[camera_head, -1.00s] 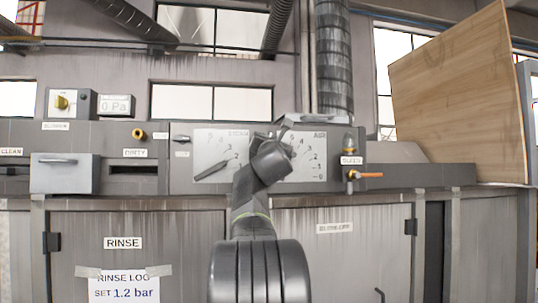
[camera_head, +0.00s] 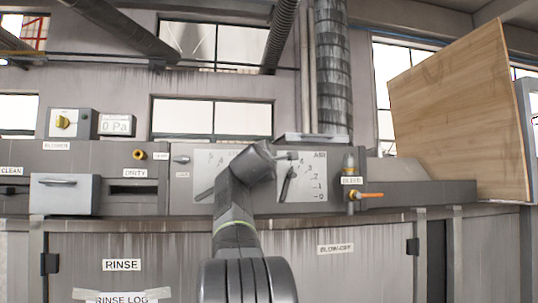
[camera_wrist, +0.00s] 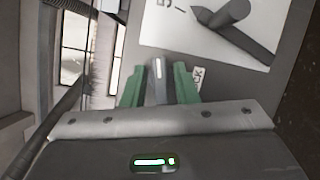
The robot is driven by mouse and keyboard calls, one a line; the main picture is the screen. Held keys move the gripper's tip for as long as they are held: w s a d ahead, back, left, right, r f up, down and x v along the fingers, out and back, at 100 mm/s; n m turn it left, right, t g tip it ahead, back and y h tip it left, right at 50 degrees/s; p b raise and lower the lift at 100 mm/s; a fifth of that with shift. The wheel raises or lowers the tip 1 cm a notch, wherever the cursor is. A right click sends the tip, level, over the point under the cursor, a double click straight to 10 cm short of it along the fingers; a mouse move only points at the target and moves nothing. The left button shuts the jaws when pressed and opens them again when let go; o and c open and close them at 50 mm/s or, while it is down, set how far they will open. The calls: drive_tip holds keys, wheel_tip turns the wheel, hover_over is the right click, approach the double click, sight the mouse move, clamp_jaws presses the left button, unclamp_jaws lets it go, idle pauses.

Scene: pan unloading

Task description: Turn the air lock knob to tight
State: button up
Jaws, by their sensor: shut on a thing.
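The air lock knob (camera_wrist: 157,82) is a grey lever with a pale mark near its tip. In the wrist view, my gripper (camera_wrist: 158,88) has its green fingers on both sides of it, shut on it. A label ending in "CK" (camera_wrist: 198,78) is beside it, partly covered by a finger. The air dial (camera_wrist: 200,30), a white plate with a dark pointer, lies just beyond. In the head view the air dial (camera_head: 308,184) is partly behind my arm, which hides the gripper and most of the knob. The tight mark cannot be read.
A similar small knob (camera_head: 181,159) sits left of the other dial (camera_head: 204,165). A bleed valve with an orange handle (camera_head: 368,195) projects right of the air dial. A drawer box (camera_head: 65,194) juts out at left. A wooden board (camera_head: 460,110) stands at right.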

drive_tip(key=shift+r+m+g+p, duration=0.1)
drive_tip(key=shift+m+g+p, duration=0.5)
drive_tip(key=shift+m+p, duration=0.85)
drive_tip(key=shift+m, duration=0.25)
drive_tip(key=o, duration=0.7)
drive_tip(key=b+v, duration=0.5)
drive_tip(key=v, duration=0.9)
drive_tip(key=shift+w, duration=0.2)
